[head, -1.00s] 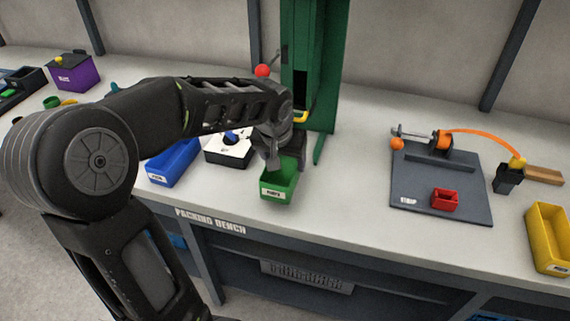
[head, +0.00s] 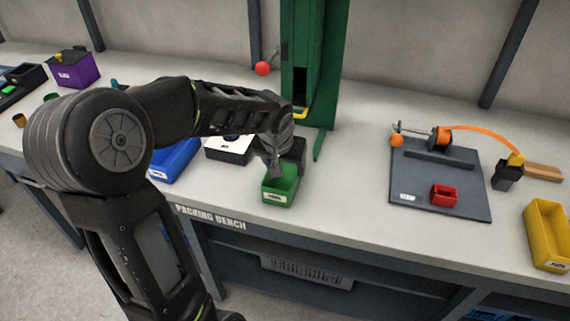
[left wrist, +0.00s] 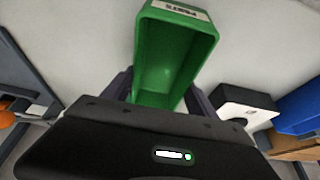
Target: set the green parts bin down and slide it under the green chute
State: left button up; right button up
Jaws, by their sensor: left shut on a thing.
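The green parts bin (head: 279,196) is open-topped with a white label on its front. It is over the near part of the bench, in front of the green chute (head: 336,70), and looks empty. My left gripper (head: 284,163) is shut on its rear part. In the left wrist view, the bin (left wrist: 176,50) lies between the dark fingers (left wrist: 163,96), its label end away from my palm. I cannot tell whether its base touches the bench. The chute stands upright behind, with a yellow lip (head: 301,113) low on its front. My right gripper is out of view.
A blue bin (head: 174,161) and a white-topped box (head: 228,149) stand left of the green bin. A red-knobbed lever (head: 263,68) is beside the chute. A grey board (head: 440,178) with a red bin lies right; bench between is clear. The front edge is close.

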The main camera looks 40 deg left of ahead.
pick_arm(q)
jog(key=shift+f, duration=0.2)
jog(key=o, duration=1.4)
jog(key=shift+r, duration=0.45)
jog(key=v, duration=1.1)
jog(key=shift+s+r, duration=0.2)
jog(key=shift+d, duration=0.1)
